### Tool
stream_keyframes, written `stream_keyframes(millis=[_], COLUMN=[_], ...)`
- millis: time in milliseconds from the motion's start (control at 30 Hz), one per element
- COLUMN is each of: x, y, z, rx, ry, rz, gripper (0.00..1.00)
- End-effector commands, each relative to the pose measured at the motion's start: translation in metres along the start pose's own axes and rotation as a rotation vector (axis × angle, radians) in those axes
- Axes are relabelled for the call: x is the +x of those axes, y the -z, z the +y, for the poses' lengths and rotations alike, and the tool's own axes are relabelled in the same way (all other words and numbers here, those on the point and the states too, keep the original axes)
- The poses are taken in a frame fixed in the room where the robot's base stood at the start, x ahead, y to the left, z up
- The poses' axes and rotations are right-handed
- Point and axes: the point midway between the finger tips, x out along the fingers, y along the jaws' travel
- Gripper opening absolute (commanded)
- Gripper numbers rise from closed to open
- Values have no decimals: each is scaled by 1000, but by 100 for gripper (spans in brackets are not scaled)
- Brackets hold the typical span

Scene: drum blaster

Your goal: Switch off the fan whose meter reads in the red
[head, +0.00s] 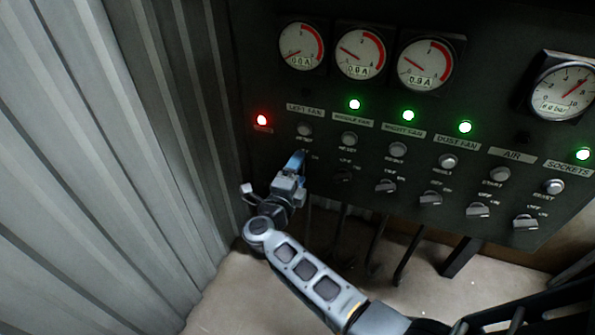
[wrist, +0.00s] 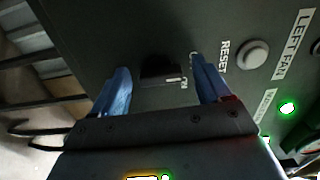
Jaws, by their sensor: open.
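Three round meters with red arcs sit at the top of the dark panel in the head view: left (head: 301,47), middle (head: 360,53), right (head: 426,64). The left one seems to read 0.0A with its needle low; the other two seem to read about 0.9A. No needle clearly lies on a red arc. My gripper (head: 299,160) is at the left fan's switch, which it hides in the head view. In the wrist view, my open gripper (wrist: 161,82) has its blue fingers either side of that black rotary switch (wrist: 157,66), apparently without gripping it.
The LEFT FAN label (wrist: 292,44) and reset button (wrist: 252,54) are beside the switch. A red lamp (head: 262,120) is lit at left. Green lamps are lit for middle (head: 355,104), right (head: 408,115) and dust fans. Neighbouring switches (head: 386,187) line the panel; a corrugated wall (head: 130,130) stands left.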

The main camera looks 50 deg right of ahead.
Motion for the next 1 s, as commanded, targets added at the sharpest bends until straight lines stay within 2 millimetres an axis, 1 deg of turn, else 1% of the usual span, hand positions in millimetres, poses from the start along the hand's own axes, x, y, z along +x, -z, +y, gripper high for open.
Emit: stream_keyframes(millis=[167, 400, 500, 667, 1000], x=[-21, -60, -70, -77, -77], y=[0, -1, -1, 0, 0], z=[1, 1, 1, 0, 0], rx=[-1, 0, -1, 0, 0], ry=[1, 1, 1, 0, 0], rz=[-4, -4, -2, -2, -1], gripper=[77, 77, 77, 77, 77])
